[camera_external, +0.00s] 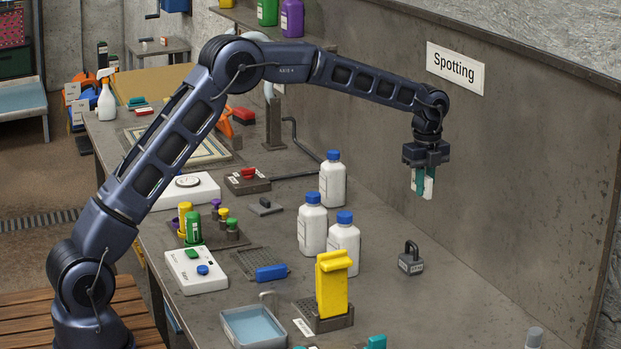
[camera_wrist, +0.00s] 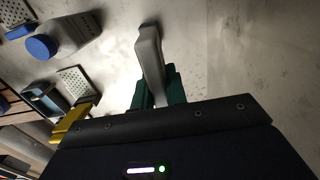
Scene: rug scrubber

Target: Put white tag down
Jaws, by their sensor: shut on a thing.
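My gripper (camera_external: 420,184) hangs from the arm at the right, above the grey bench and in front of the back wall. Its teal fingers are shut on a white tag (camera_external: 429,187), part of which shows beside the fingers. In the wrist view, the tag (camera_wrist: 150,55) looks pale grey and sticks out from between the teal fingers (camera_wrist: 158,90). The tag is held in the air, clear of the bench. The fingers hide part of it.
A dark padlock-shaped weight (camera_external: 411,261) stands on the bench below my gripper. White bottles with blue caps (camera_external: 343,244) and a yellow block (camera_external: 332,288) on a perforated stand are to the left. A "Spotting" sign (camera_external: 455,68) hangs on the wall.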

